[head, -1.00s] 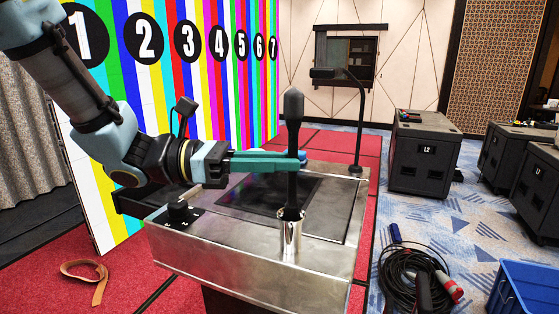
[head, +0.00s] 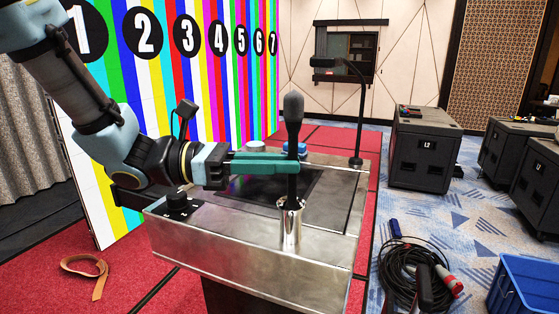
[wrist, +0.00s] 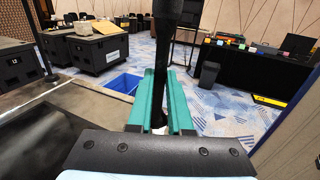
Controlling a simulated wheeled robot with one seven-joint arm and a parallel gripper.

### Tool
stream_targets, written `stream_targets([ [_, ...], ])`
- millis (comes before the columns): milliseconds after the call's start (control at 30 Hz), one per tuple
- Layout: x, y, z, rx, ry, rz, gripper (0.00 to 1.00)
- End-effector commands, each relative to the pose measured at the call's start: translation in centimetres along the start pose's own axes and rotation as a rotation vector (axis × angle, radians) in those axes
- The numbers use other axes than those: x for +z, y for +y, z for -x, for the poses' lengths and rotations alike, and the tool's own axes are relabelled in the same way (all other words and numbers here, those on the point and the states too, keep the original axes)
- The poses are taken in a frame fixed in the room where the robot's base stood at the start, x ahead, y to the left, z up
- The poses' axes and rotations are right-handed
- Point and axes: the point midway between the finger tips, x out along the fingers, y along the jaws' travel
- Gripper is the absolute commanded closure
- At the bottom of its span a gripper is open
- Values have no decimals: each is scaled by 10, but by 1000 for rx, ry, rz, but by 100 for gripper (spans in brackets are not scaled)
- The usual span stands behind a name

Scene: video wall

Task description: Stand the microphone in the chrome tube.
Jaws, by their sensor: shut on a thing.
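The microphone (head: 293,107) is black and upright, with a rounded head at its top. My gripper (head: 291,166), with green fingers, is shut on its shaft; the fingers and shaft also show in the wrist view, where the black shaft (wrist: 166,48) rises between them. The chrome tube (head: 291,230) stands upright near the console's front right, directly below my gripper. The microphone's lower end meets the tube's mouth and looks to be inside it. How deep it sits is hidden by the tube wall.
A cable coil (head: 408,270) and blue crate (head: 525,285) lie on the floor to the right.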

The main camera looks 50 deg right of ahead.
Motion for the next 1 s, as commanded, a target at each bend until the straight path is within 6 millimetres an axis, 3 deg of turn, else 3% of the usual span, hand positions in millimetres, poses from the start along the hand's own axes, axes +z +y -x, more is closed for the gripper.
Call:
stream_targets([
  [133,-5,0,0,0,0,0,100],
  [167,-4,0,0,0,0,-1,79],
  [433,-4,0,0,0,0,0,48],
  [767,-5,0,4,1,1,0,47],
  [1000,-6,1,41,5,1,-2,47],
])
